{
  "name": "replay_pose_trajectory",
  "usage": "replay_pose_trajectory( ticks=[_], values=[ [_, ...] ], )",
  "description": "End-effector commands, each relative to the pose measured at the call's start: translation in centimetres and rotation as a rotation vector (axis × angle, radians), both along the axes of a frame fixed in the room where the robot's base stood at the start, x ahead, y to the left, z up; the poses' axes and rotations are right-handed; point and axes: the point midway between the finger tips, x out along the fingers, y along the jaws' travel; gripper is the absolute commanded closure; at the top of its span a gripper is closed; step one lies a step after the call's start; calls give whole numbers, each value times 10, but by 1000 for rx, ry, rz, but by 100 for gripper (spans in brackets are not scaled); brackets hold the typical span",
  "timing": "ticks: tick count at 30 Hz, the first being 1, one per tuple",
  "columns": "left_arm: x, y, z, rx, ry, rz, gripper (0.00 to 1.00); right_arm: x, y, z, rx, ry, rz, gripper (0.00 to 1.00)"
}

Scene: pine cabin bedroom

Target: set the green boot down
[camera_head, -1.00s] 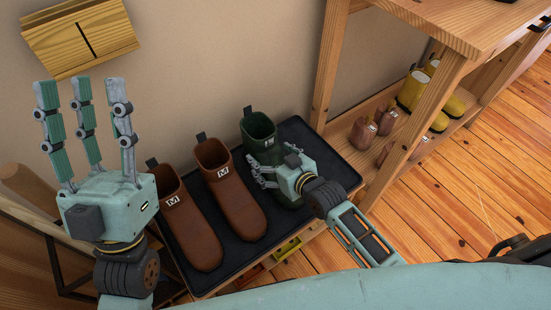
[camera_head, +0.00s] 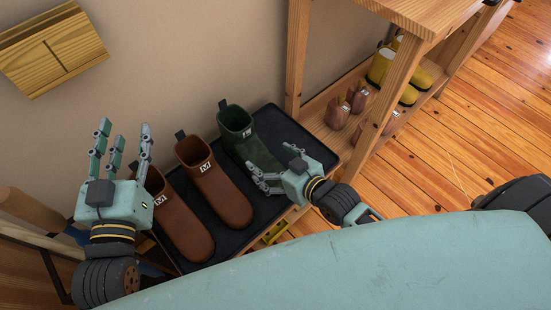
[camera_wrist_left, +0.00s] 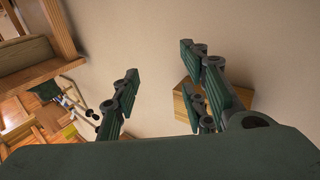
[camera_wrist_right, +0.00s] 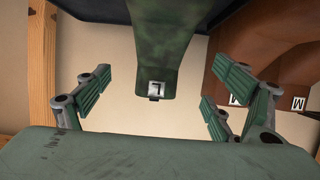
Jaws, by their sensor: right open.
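The green boot (camera_head: 246,140) stands upright on the black tray (camera_head: 277,119), to the right of two brown boots. My right gripper (camera_head: 268,182) is open at the boot's right front side. In the right wrist view the boot (camera_wrist_right: 157,45), with its "L" label, lies between the spread fingers of the right gripper (camera_wrist_right: 155,98), with gaps on both sides. The toe is partly hidden by the gripper in the head view. My left gripper (camera_head: 122,152) is raised, open and empty at the left; its spread fingers also show in the left wrist view (camera_wrist_left: 160,95).
Two brown boots (camera_head: 213,177) with "M" labels stand on the tray beside the green one. A wooden shelf (camera_head: 319,133) at the right holds small brown boots (camera_head: 340,112) and yellow boots (camera_head: 410,75). A wooden box (camera_head: 55,52) hangs on the wall.

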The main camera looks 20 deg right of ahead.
Motion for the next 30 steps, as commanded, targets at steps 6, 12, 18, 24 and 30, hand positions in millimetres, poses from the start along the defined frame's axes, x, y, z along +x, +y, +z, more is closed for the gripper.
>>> replay_pose_trajectory(
  ticks=[6, 12, 18, 24, 30],
  values=[
    [-2, 4, -23, 29, 112, 7, 60, -12, -5, 6, 0, 0, 1, 14],
    [-3, 5, -28, 35, 134, 8, 60, -9, 13, 60, 35, -70, -14, 14],
    [-3, 5, -28, 35, 134, 8, 60, -8, 19, 170, 72, -210, -90, 14],
    [-3, 5, -28, 34, 133, 8, 60, -13, 7, 222, 80, -275, -151, 14],
    [-3, 5, -27, 33, 132, 8, 60, -14, 7, 225, 79, -278, -154, 14]
  ],
)
